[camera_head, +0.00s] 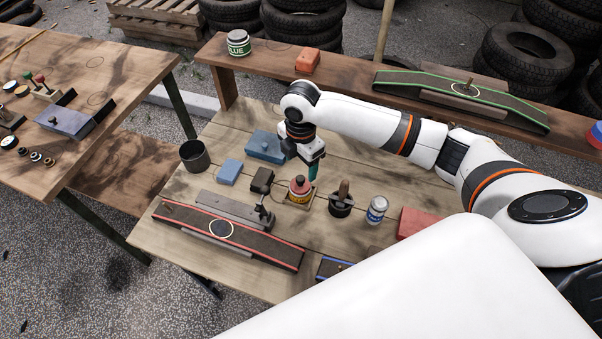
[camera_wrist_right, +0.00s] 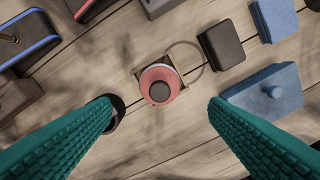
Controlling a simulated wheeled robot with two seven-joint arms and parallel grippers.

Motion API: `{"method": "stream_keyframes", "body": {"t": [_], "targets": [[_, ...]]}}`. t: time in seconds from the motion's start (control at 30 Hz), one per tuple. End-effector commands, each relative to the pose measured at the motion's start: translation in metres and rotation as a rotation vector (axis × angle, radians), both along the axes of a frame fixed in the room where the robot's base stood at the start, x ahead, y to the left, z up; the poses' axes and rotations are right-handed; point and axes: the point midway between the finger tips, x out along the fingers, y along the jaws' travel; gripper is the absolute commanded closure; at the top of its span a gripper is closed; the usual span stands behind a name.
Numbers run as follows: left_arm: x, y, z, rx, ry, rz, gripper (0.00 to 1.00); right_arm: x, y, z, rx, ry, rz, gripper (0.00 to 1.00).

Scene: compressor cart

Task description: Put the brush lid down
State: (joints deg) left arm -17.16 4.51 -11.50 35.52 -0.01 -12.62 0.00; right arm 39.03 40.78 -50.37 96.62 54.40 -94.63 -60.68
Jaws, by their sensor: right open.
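A small can (camera_head: 300,190) with a yellow label and a red top stands on a small square wooden base on the plank table. In the right wrist view, its round red lid (camera_wrist_right: 147,90) with a dark knob at the centre shows from above, between the fingertips in the picture. The lid appears to sit on the can. My right gripper (camera_head: 313,168) is above and just behind the can; only one teal finger shows clearly there. In the wrist view my right gripper (camera_wrist_right: 161,106) is wide open, with nothing between its fingers. My left gripper is out of view.
A dark pot (camera_head: 341,207) with an upright handle and a white-and-blue can (camera_head: 376,210) stand right of the red-topped can. A black block (camera_head: 261,180), a blue lidded box (camera_head: 266,147) and a dark cup (camera_head: 194,155) stand left. A red-edged strip (camera_head: 180,217) lies in front.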

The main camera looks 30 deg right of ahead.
Motion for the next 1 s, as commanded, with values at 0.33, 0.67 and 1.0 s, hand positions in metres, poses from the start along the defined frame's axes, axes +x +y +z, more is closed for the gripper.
{"method": "stream_keyframes", "body": {"t": [0.33, 0.67, 1.0], "targets": [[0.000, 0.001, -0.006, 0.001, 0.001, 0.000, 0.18, 0.000, 0.000, 0.050, 0.001, 0.001, 0.001, 0.31], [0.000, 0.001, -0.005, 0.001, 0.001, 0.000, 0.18, 0.000, 0.000, 0.054, 0.000, 0.001, 0.000, 0.31], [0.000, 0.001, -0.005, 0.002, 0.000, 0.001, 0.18, 0.000, 0.000, 0.053, 0.001, 0.002, 0.000, 0.31]]}}
